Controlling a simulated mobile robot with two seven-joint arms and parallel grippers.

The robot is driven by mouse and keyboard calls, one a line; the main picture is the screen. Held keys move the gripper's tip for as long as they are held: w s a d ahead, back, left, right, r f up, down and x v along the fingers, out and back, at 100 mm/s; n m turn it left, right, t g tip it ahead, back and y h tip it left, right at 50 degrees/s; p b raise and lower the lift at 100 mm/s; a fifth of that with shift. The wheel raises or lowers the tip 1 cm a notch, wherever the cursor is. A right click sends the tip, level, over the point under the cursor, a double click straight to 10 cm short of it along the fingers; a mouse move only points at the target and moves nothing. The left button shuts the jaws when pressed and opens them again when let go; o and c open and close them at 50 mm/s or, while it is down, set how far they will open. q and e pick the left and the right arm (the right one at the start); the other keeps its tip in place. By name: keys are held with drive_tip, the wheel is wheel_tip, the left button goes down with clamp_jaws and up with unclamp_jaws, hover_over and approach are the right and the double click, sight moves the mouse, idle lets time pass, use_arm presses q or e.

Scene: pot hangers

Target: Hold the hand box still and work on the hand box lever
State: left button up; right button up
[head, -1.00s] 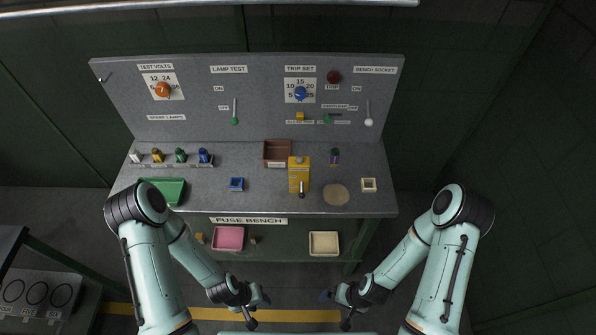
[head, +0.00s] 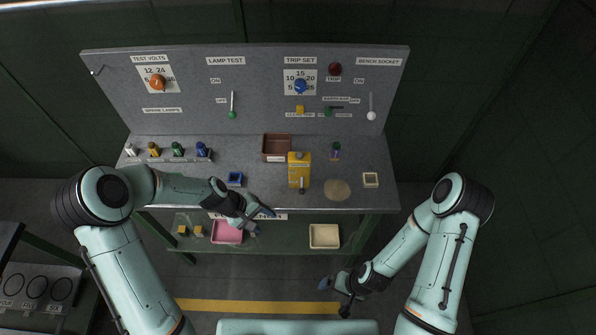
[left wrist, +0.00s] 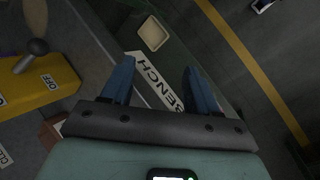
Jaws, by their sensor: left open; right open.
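The hand box (head: 299,166) is a yellow box standing on the bench top, right of the brown tray. Its dark lever (head: 302,185) is on the near side. In the left wrist view the hand box (left wrist: 42,88) is at the left edge with an OFF label, and its lever ends in a grey knob (left wrist: 38,47). My left gripper (head: 260,220) is open and empty at the bench's front edge, left of and nearer than the hand box, not touching it. Its blue fingers (left wrist: 158,75) are apart. My right gripper (head: 335,296) is open and empty, low in front of the bench.
A brown tray (head: 277,158) stands beside the hand box. Pink (head: 226,233) and cream (head: 324,236) trays sit on the lower shelf. My left arm covers the bench's left front.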

sight(296, 177)
use_arm(q)
drive_tip(key=w+r+n, duration=0.1)
drive_tip(key=w+r, duration=0.1)
drive_tip(key=w+r+n+h, duration=0.1)
drive_tip(key=w+r, duration=0.1)
drive_tip(key=r, duration=0.1)
drive_tip(key=w+d+r+h, duration=0.1)
drive_tip(key=w+r, duration=0.1)
drive_tip(key=shift+r+n, duration=0.3)
drive_tip(key=shift+n, duration=0.1)
drive_tip(key=w+n+h, duration=0.1)
drive_tip(key=w+n, duration=0.1)
drive_tip(key=w+n+h, duration=0.1)
drive_tip(key=w+n, duration=0.1)
drive_tip(key=n, duration=0.1)
drive_tip(key=w+n+h, duration=0.1)
drive_tip(key=w+n, duration=0.1)
drive_tip(key=shift+w+d+f+g+h, duration=0.25)
drive_tip(key=shift+w+g+h, duration=0.05)
drive_tip(key=shift+w, duration=0.05)
drive_tip(key=shift+w+n+h, duration=0.3)
drive_tip(key=shift+w+n, duration=0.1)
drive_tip(key=shift+n, duration=0.4)
drive_tip(key=shift+x, duration=5)
